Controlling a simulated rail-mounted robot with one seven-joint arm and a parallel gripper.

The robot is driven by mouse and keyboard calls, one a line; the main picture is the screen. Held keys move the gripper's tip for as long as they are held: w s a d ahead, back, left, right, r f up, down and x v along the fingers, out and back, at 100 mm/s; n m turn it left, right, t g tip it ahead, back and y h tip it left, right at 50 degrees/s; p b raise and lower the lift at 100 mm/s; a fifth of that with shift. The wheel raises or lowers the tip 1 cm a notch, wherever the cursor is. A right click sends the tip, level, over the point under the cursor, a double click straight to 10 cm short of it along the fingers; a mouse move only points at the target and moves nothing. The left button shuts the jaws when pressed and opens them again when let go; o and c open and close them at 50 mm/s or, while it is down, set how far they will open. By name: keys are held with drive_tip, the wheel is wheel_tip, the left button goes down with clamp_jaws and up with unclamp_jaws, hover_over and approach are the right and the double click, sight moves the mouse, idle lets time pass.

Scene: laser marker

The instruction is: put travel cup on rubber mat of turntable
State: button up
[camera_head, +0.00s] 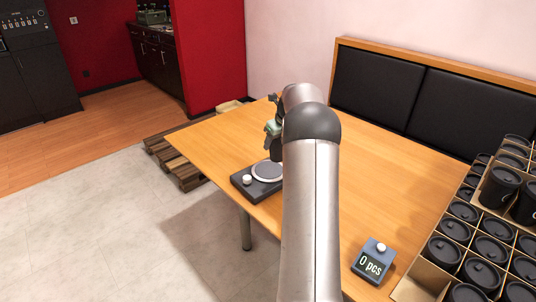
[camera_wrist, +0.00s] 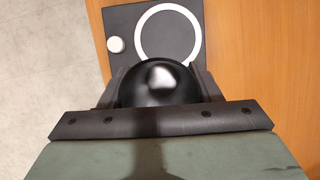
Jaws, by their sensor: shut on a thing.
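The turntable (camera_head: 240,183) is a dark flat box on the wooden table, with a round grey rubber mat (camera_head: 268,171) ringed in white and a white knob (camera_head: 247,180). My arm hides its right part. In the wrist view the turntable (camera_wrist: 118,22) lies just beyond the held cup, its ring partly covered. My gripper (camera_wrist: 160,90) is shut on a glossy black travel cup (camera_wrist: 155,92), with a dark finger on each side. In the head view my gripper (camera_head: 273,133) is above the turntable, half hidden by my arm; the cup is hard to make out there.
A crate (camera_head: 428,278) at the right holds several black cups (camera_head: 443,248) in compartments. A small counter box (camera_head: 372,262) reading "0 pcs" stands near the table's front edge. A black padded bench (camera_head: 376,88) is behind the table (camera_head: 375,165).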

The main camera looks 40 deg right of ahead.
drive_tip(key=shift+w+d+r+p+x, duration=0.15)
drive_tip(key=shift+w+d+p+x, duration=0.2)
drive_tip(key=shift+x, duration=1.55)
drive_tip(key=shift+w+d+r+p+x, duration=0.15)
drive_tip(key=shift+w+x, duration=0.25)
drive_tip(key=shift+x, duration=1.5)
drive_tip(key=shift+w+d+r+p+x, duration=0.2)
drive_tip(key=shift+w+p+x, duration=0.2)
drive_tip(key=shift+x, duration=1.55)
drive_tip(key=shift+f, duration=0.1)
drive_tip(key=o, duration=0.7)
drive_tip(key=shift+c, duration=0.2)
